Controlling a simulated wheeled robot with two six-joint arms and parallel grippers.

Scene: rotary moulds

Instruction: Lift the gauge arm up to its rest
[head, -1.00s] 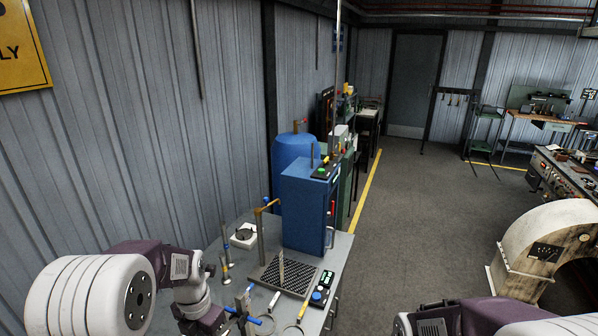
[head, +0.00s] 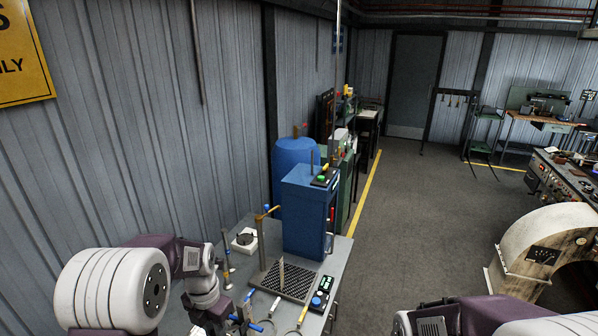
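A thin upright post (head: 262,246) stands at the left side of a dark perforated plate (head: 295,291) on the grey bench. A short brass-coloured arm (head: 266,214) with a blue end crosses its top; I take this for the gauge arm, but at this size I cannot be sure. A pale upright piece (head: 281,271) stands on the plate, and I cannot tell whether it belongs to the gauge. No separate rest can be made out. My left arm comes in at the lower left, its wrist running off the bottom edge. Neither gripper shows.
A blue cabinet (head: 304,213) stands behind the plate, with a blue tank (head: 292,165) beyond it. A black control box (head: 320,291) is right of the plate. Small blue-ended items (head: 248,296) lie near the bench front.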

